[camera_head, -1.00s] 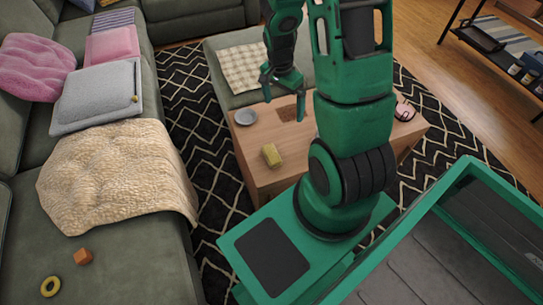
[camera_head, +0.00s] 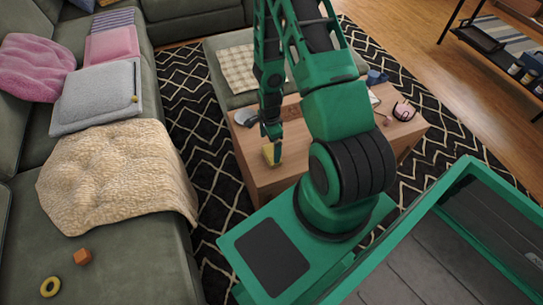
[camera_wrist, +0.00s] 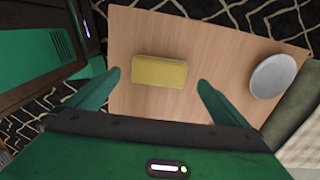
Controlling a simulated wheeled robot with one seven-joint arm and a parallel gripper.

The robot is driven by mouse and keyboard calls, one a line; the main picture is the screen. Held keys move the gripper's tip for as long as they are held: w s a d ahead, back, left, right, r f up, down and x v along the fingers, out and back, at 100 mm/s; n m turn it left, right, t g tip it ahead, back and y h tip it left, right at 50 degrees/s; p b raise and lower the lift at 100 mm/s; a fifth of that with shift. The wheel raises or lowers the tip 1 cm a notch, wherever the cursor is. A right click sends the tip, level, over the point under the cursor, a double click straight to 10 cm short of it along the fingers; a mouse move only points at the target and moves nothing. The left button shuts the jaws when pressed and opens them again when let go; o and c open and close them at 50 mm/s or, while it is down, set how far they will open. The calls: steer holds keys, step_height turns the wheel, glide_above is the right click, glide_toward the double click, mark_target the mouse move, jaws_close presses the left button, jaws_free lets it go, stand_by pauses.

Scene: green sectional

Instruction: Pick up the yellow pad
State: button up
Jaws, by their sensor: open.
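The yellow pad (camera_wrist: 159,72) is a small, block-like pad lying on the wooden coffee table (camera_wrist: 215,40). In the head view the pad (camera_head: 267,155) is near the table's left front edge, partly hidden by my gripper (camera_head: 272,150). In the wrist view my gripper (camera_wrist: 157,84) is open, with its two green fingers well apart. The pad shows beyond the fingertips and between their lines, apart from both. The fingers hold nothing. How high the gripper is above the pad is hard to tell.
A grey plate (camera_wrist: 273,75) lies on the table right of the pad in the wrist view. A pink item (camera_head: 403,111) and a blue item (camera_head: 376,77) are farther right on the table. The green sofa (camera_head: 125,255) is to the left.

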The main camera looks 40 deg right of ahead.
mark_target(271, 154)
steer(key=shift+s+d+f, duration=0.1)
steer(key=shift+f, duration=1.55)
steer(key=shift+d+f, duration=0.1)
steer(key=shift+f, duration=1.55)
steer(key=c, duration=0.9)
